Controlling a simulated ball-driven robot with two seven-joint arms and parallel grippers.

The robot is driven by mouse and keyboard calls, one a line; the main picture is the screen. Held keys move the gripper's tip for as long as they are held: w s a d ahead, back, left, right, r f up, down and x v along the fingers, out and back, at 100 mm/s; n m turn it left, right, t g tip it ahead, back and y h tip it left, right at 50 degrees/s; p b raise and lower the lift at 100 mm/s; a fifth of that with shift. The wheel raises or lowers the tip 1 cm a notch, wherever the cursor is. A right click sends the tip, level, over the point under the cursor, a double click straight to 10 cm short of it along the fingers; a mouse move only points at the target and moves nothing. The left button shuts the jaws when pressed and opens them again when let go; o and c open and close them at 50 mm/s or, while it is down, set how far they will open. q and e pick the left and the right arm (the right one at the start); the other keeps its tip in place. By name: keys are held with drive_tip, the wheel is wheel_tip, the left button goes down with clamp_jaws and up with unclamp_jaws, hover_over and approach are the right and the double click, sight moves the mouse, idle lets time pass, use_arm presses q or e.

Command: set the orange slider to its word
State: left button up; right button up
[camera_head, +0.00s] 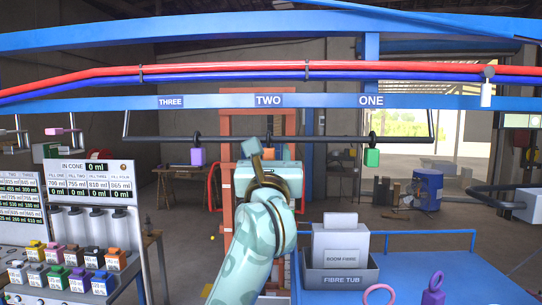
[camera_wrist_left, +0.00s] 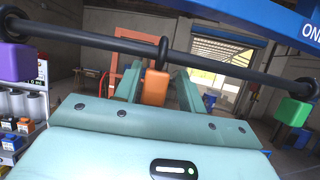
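The orange slider (camera_wrist_left: 155,87) hangs from a dark rail (camera_head: 330,138) by a black ring. In the head view it is mostly hidden behind my left gripper (camera_head: 252,148), below the word TWO (camera_head: 268,101). In the left wrist view my left gripper (camera_wrist_left: 158,88) has its two fingers apart, one on each side of the orange slider. I cannot tell whether either finger touches it. The words THREE (camera_head: 171,102) and ONE (camera_head: 371,101) are on the same blue beam, to the left and right. My right gripper is not in view.
A purple slider (camera_head: 197,157) hangs left of my gripper below and right of THREE, and a green slider (camera_head: 372,158) hangs below ONE. Red and blue pipes (camera_head: 220,70) run above the beam. A fibre tub (camera_head: 341,273) stands on a blue surface (camera_head: 440,262) at lower right.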

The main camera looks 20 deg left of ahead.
use_arm(q)
drive_tip(key=shift+s+a, duration=0.1)
drive_tip(key=shift+a, duration=0.3)
drive_tip(key=shift+s+f, duration=0.1)
drive_tip(key=shift+s, duration=0.05)
drive_tip(key=b+v, duration=0.5)
drive_tip(key=v, duration=1.1)
drive_tip(key=shift+d, duration=0.15)
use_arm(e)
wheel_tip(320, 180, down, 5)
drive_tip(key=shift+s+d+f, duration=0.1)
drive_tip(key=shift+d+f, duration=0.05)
